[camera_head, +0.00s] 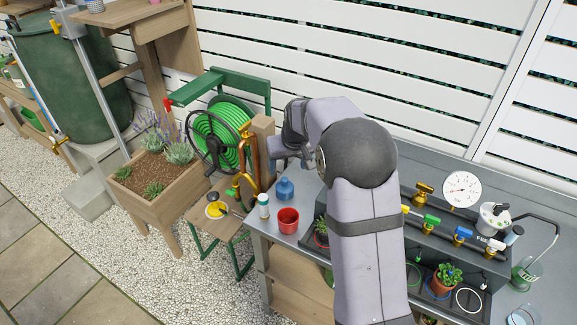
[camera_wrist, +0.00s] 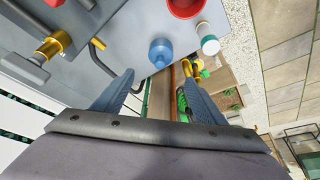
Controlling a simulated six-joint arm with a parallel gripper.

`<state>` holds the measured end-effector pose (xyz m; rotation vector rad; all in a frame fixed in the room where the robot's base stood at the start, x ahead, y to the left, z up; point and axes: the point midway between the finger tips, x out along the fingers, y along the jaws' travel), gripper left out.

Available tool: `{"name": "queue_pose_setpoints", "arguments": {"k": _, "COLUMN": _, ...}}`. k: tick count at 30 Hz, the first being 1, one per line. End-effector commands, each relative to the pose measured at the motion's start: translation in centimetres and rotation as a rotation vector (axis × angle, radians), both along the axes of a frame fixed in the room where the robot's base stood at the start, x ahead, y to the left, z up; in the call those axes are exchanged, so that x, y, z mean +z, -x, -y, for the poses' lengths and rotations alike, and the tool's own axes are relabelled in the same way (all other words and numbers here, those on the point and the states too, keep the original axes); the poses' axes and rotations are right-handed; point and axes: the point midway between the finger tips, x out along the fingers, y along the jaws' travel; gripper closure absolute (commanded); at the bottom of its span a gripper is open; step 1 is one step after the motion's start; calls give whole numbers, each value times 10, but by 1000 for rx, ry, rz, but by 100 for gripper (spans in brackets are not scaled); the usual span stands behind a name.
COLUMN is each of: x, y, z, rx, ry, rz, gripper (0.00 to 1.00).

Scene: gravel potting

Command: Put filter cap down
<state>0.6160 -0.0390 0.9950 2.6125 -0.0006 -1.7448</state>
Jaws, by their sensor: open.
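No part is plainly marked as the filter cap. The likeliest is a blue, rounded piece with a narrower top (camera_head: 285,189), standing on the grey bench top near its left end. In the wrist view the blue piece (camera_wrist: 161,52) lies just beyond the fingertips, roughly midway between them, and nothing grips it. My gripper (camera_wrist: 156,78) is open, with its two blue-grey fingers spread and no object seen between the tips. In the head view my arm hides most of the gripper.
A hose reel (camera_head: 218,138) and copper pipe (camera_head: 247,155) are left of the bench. Brass valves (camera_head: 423,192) line the right side.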

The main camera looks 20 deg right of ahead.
Motion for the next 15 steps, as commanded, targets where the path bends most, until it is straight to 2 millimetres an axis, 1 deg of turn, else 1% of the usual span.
{"name": "queue_pose_setpoints", "arguments": {"k": 8, "x": 2, "y": 2, "z": 0, "rx": 0, "ry": 0, "rz": -2, "gripper": 35}}
{"name": "queue_pose_setpoints", "arguments": {"k": 10, "x": 3, "y": 5, "z": -1, "rx": 0, "ry": 0, "rz": -5, "gripper": 35}}
{"name": "queue_pose_setpoints", "arguments": {"k": 13, "x": 3, "y": 19, "z": -4, "rx": 2, "ry": -1, "rz": -24, "gripper": 35}}
{"name": "queue_pose_setpoints", "arguments": {"k": 14, "x": 3, "y": 26, "z": -6, "rx": 2, "ry": -2, "rz": -32, "gripper": 35}}
{"name": "queue_pose_setpoints", "arguments": {"k": 15, "x": 2, "y": 37, "z": -8, "rx": 2, "ry": -3, "rz": -47, "gripper": 35}}
